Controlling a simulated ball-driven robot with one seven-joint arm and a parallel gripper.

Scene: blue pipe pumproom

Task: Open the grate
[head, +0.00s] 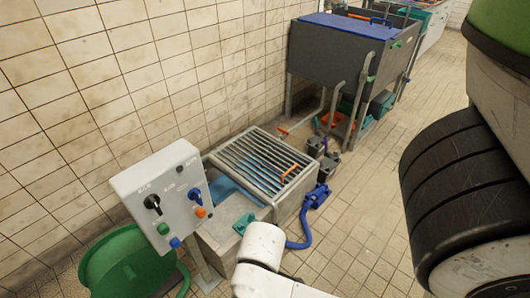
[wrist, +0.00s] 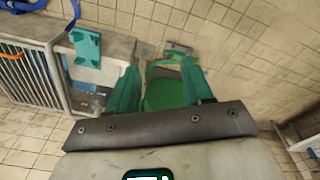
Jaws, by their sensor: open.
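The grate (head: 262,158) is a panel of grey metal bars lying flat across the top of a low concrete basin. An orange handle (head: 289,174) sits on its right side. Blue shows between the bars. In the wrist view, what looks like the grate (wrist: 27,80) stands at the left edge, with a bit of orange on it. My gripper (wrist: 160,86) is open and empty, its two green fingers apart. It is to one side of the grate and not touching it. In the head view my gripper is out of sight; only my white arm shows low in the middle.
A white control box (head: 165,195) with knobs and buttons stands left of the basin. A green hose reel (head: 125,262) is below it; it also shows beyond my fingers (wrist: 165,95). A blue hose (head: 303,225) lies at the basin's right. A dark tank (head: 345,65) stands behind.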

